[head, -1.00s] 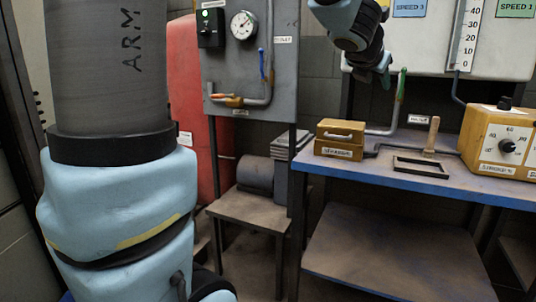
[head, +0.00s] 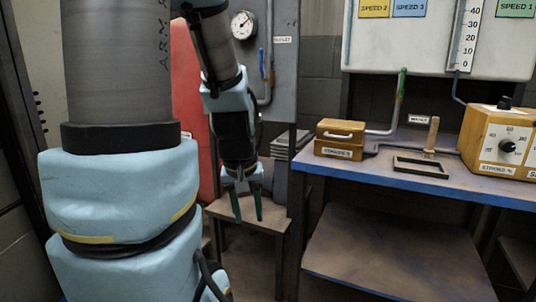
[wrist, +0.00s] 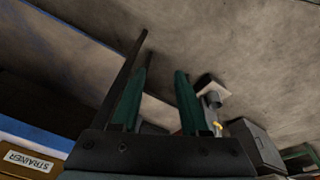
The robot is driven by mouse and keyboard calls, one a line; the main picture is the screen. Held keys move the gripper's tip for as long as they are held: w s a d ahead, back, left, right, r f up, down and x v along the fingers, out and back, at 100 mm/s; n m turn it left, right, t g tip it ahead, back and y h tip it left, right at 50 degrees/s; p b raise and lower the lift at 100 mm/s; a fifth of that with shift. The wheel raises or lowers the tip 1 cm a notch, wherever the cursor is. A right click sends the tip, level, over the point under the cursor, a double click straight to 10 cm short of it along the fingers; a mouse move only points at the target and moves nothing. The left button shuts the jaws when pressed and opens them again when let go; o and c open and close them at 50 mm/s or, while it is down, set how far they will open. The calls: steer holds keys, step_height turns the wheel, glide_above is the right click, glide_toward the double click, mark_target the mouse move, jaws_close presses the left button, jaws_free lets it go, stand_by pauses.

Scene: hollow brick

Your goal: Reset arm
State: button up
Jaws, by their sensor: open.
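My gripper (head: 248,208) points down in the head view, with its two dark green fingers apart and nothing between them. It hangs in front of a low side table and left of the blue-edged workbench. In the wrist view, my gripper (wrist: 158,85) also shows with both fingers spread and empty. My arm bends down from the top, in front of the grey panel. The gripper touches nothing that I can see.
The workbench (head: 450,187) holds a yellow strainer box (head: 340,138), a black frame (head: 420,168), an upright wooden handle (head: 432,135) and a yellow dial box (head: 504,140). A low table (head: 265,222) stands left of it. A gauge (head: 243,25) is on the grey panel behind my arm.

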steer(key=s+a+f+m, duration=0.1)
steer(key=s+a+m, duration=0.1)
steer(key=s+a, duration=0.1)
step_height(320, 180, up, 19)
steer(key=w+p, duration=0.1)
steer(key=p, duration=1.8)
steer(key=shift+d+g+y, duration=0.3)
steer(key=shift+d, duration=0.05)
steer(key=shift+o, duration=0.3)
steer(key=shift+f, duration=0.15)
